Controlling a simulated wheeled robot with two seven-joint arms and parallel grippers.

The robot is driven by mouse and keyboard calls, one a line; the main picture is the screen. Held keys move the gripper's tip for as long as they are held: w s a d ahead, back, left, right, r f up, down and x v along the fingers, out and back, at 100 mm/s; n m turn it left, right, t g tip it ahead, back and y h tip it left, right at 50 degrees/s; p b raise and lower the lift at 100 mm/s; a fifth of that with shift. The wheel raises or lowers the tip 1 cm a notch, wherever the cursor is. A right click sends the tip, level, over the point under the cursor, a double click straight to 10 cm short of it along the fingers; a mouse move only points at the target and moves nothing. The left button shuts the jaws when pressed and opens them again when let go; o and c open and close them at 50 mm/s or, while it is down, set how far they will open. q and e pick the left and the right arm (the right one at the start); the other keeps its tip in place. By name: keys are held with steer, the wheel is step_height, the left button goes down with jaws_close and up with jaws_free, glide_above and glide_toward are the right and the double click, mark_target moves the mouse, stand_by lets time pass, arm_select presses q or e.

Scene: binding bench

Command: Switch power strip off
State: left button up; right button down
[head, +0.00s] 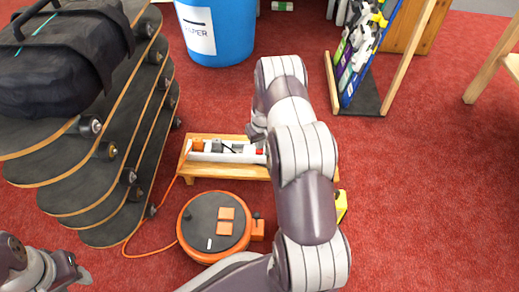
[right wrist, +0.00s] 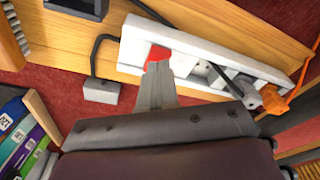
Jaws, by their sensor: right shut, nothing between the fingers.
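The white power strip (head: 225,152) lies on a low wooden bench (head: 225,172) in the head view, with plugs along it. Its red switch (head: 260,152) is at the right end, beside my right arm. In the right wrist view the strip (right wrist: 190,42) runs across the top, and the red switch (right wrist: 158,52) shows just beyond the fingertips. My right gripper (right wrist: 157,68) is shut and empty, its tips at the switch; I cannot tell whether they touch it. The switch's position is unclear. My left gripper (head: 76,270) is at the bottom left, far from the strip, its jaws unclear.
An orange cable reel (head: 213,222) stands before the bench, its cord running left. A stack of skateboard decks (head: 110,190) with a black bag (head: 62,60) is at left. A blue bin (head: 235,30) stands behind. Red carpet at right is mostly clear.

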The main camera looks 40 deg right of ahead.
steer(key=shift+f+b, duration=0.5)
steer(key=shift+f, duration=0.45)
stand_by(0.5)
step_height(320, 180, up, 7)
steer(key=p, duration=0.6)
steer(key=shift+p, duration=0.3)
